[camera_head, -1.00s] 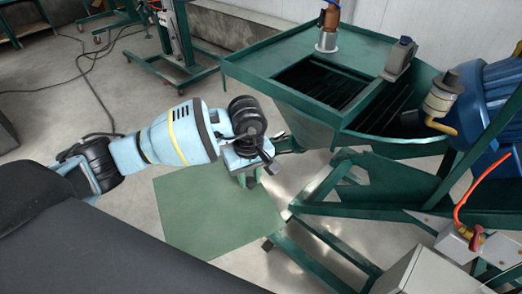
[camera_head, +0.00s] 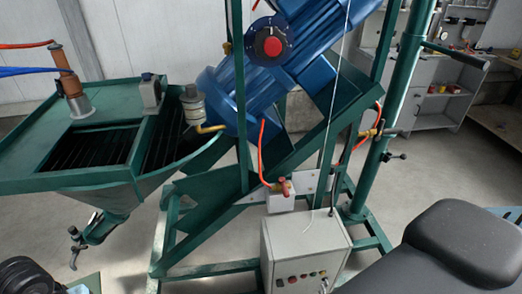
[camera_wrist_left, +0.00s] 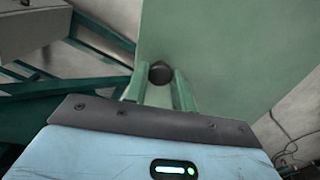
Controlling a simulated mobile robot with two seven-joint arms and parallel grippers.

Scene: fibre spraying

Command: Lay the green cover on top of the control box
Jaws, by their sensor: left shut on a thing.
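The green cover (camera_wrist_left: 235,50) is a flat green sheet in the left wrist view. My left gripper (camera_wrist_left: 159,84) is shut on it at a small dark round knob. In the head view only a sliver of the cover (camera_head: 92,284) shows at the bottom left, beside my left arm; the rest is out of frame. The control box (camera_head: 305,245) is a pale grey cabinet at the lower middle, with red and dark buttons on its front. Its top is bare, and the cover is well to its left. My right gripper is not in view.
A blue motor (camera_head: 300,50) hangs above. An orange hose (camera_head: 262,150) runs down to a valve just behind the box. A thin cable rises from the box top.

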